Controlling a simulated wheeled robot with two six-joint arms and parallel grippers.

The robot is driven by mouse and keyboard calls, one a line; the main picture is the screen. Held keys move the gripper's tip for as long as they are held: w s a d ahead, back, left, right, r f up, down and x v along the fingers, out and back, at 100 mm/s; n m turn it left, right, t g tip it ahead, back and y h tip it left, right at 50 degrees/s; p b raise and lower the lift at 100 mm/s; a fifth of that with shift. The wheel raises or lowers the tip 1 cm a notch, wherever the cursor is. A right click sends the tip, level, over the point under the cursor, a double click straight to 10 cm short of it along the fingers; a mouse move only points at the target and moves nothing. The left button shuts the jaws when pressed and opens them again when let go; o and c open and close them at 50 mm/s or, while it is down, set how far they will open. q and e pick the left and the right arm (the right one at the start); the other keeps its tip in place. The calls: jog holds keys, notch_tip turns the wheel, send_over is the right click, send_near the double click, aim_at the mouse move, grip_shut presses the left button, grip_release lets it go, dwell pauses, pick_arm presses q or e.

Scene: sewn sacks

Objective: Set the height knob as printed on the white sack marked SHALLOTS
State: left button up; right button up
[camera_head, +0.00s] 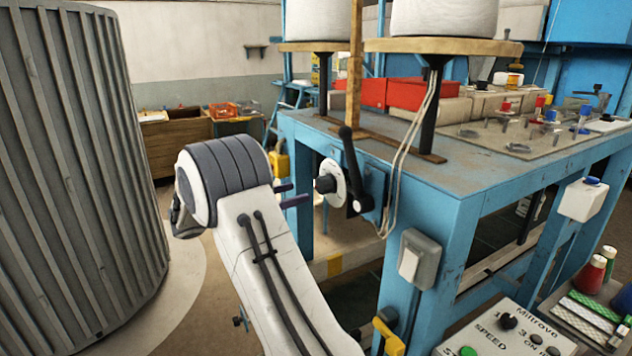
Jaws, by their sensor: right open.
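A black knob on a round white dial (332,186) sits on the side of the blue machine table, beside a black crank lever (351,168); I take it for the height knob, but its marks are too small to read. My right gripper (289,195) is just left of the dial, its two dark fingers open and pointing towards the knob, apart from it and empty. My white and grey right arm hides the area below. No sack marked SHALLOTS is readable. My left gripper is not in view.
A control panel (508,334) lettered Miltrove and SPEED is at the lower right. A grey switch box (419,258) is on the blue table leg. Large white spools (443,18) stand above the blue table (460,182). A ribbed grey cylinder (75,180) fills the left.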

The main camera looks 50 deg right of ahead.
aim_at(319, 186)
jog(key=p+x, duration=0.2)
jog(key=x, duration=0.4)
jog(key=shift+s+d+f, duration=0.1)
jog(key=shift+s+d, duration=0.05)
jog(key=shift+d, duration=0.45)
